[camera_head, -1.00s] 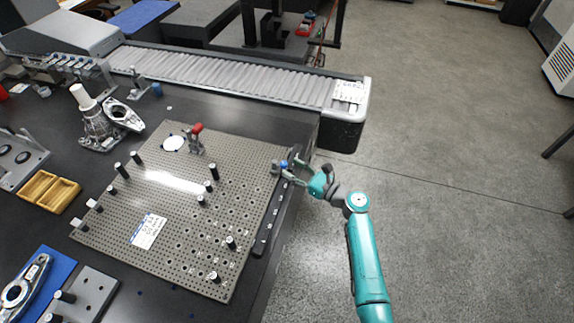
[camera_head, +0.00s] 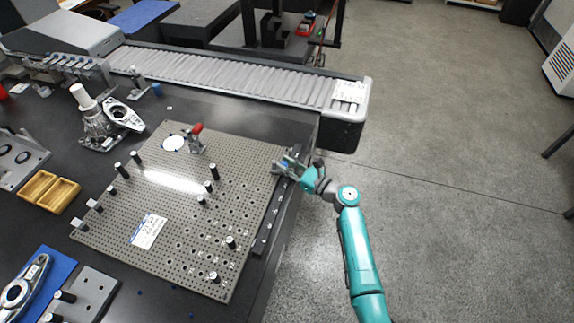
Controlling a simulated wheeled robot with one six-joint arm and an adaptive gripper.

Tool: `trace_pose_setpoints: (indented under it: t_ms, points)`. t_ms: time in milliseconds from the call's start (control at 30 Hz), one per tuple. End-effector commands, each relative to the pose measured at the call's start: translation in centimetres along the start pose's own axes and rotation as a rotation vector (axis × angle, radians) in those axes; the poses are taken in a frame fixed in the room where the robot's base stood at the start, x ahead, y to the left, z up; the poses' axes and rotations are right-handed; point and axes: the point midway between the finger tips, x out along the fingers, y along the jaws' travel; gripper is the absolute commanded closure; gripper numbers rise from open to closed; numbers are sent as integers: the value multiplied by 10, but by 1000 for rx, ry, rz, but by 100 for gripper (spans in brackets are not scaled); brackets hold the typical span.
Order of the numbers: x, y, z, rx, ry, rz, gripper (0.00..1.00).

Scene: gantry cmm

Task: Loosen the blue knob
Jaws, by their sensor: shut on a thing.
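The blue knob (camera_head: 285,164) is at the right edge of the perforated fixture plate (camera_head: 165,228), near its upper right corner. It is small and mostly covered by my gripper fingers. My gripper (camera_head: 287,164) is at the knob, with its fingers closed around it. The teal wrist reaches in from the right. How far the knob is turned cannot be told.
A red-handled clamp (camera_head: 196,140) stands on the plate to the left. Several black posts rise from the plate. A roller conveyor (camera_head: 230,75) runs behind the table. Open floor (camera_head: 450,180) lies to the right.

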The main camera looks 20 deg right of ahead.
Motion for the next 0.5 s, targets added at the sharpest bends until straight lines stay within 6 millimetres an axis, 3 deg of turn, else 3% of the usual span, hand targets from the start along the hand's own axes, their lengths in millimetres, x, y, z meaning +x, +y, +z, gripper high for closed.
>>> trace_pose_setpoints:
  t_ms: [500]
  points:
    - [1, -4, 0, 0, 1, 246, 100]
